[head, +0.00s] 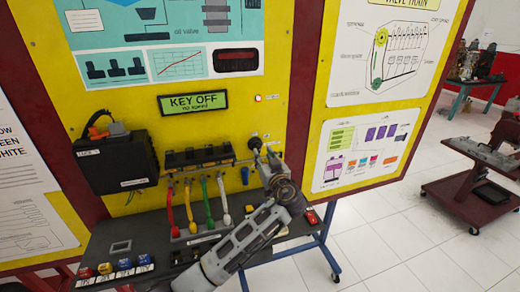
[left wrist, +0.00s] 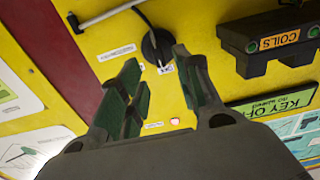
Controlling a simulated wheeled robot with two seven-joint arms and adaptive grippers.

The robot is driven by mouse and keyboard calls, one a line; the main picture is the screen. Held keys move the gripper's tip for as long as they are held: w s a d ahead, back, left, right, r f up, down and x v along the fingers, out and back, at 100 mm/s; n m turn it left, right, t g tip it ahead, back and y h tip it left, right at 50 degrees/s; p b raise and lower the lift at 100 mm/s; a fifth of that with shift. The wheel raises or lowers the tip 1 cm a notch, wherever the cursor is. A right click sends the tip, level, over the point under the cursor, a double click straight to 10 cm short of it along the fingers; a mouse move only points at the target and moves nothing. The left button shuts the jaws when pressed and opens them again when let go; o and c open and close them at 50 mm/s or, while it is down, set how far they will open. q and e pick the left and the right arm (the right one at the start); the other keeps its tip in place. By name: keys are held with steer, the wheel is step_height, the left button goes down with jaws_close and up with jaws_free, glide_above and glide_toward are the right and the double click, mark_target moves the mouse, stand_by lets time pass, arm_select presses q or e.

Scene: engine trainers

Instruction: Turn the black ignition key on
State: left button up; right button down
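The black ignition key (head: 254,142) is on the yellow panel, right of the coil bar. In the left wrist view the key (left wrist: 157,46) sits on a round black switch, with small labels beside it. My left gripper (head: 264,157) is close in front of it and partly hides it in the head view. In the left wrist view my left gripper (left wrist: 156,62) is open, its green-padded fingers apart with the key showing in the gap near the tips. I cannot tell whether they touch it. The display (head: 193,102) reads KEY OFF. My right gripper is not in view.
A black coil bar (head: 199,157) and a black box (head: 115,162) are mounted left of the key. Below, a dark shelf (head: 120,247) carries coloured buttons and colored levers. A small red light (head: 257,98) is by the display. A red cart (head: 478,190) stands at right.

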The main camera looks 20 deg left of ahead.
mark_target(259, 149)
arm_select(q)
steer(key=shift+p+x, duration=0.45)
steer(key=shift+x, duration=1.75)
steer(key=shift+c, duration=0.4)
jaws_close()
